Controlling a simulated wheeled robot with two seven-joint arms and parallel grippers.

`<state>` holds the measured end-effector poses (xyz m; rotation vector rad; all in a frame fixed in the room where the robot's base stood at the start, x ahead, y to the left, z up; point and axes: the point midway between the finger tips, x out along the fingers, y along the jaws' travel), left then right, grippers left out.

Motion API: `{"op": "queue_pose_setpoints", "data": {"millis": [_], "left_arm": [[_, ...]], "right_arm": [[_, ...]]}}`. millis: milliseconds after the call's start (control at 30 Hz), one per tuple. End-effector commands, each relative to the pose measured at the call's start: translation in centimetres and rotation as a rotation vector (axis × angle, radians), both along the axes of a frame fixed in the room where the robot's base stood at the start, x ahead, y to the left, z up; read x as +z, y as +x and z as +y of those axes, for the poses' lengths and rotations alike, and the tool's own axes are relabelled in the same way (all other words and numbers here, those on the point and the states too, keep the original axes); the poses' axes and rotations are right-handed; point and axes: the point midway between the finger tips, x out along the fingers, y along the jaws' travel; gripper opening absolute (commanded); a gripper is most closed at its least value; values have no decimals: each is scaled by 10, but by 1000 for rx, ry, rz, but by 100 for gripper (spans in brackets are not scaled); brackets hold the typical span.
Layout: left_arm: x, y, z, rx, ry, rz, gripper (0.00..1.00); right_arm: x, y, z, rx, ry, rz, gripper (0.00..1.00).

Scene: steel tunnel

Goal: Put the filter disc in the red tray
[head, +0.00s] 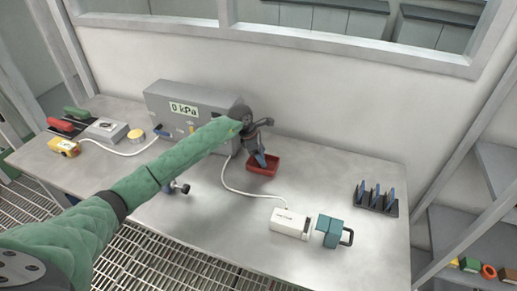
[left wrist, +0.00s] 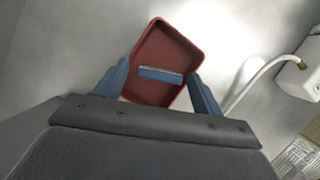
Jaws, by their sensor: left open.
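The red tray (head: 264,172) is on the steel bench, in front of the grey box's right end. My left gripper (head: 259,158) is over it, pointing down. In the left wrist view the gripper (left wrist: 158,82) is open, with one blue finger on each side. A thin blue piece with a pale edge, seemingly the filter disc (left wrist: 160,74), shows edge-on between the fingers, within the outline of the red tray (left wrist: 163,34). The fingers look apart from it. I cannot tell whether it rests on the tray floor. My right gripper is not in view.
A black rack (head: 376,208) with several blue plates stands at the right. A white box (head: 290,223) with a cable and a teal block (head: 329,231) are in front. The grey pressure box (head: 190,108) stands behind my left arm.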

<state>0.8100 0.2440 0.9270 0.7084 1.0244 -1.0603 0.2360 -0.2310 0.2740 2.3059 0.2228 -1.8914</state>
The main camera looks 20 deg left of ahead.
Motion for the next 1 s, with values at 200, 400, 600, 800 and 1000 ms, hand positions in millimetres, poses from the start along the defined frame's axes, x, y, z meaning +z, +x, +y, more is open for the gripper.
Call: {"op": "queue_pose_setpoints", "data": {"millis": [200,400,600,800,1000], "left_arm": [[5,0,2,0,0,-1,68],[22,-2,9,0,0,-3,68],[46,-6,19,1,1,-4,68],[75,-10,30,0,0,-3,68],[99,-14,38,0,1,-2,68]], "right_arm": [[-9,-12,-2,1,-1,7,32],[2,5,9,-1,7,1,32],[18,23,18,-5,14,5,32],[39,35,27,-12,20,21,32],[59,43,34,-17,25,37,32]]}}
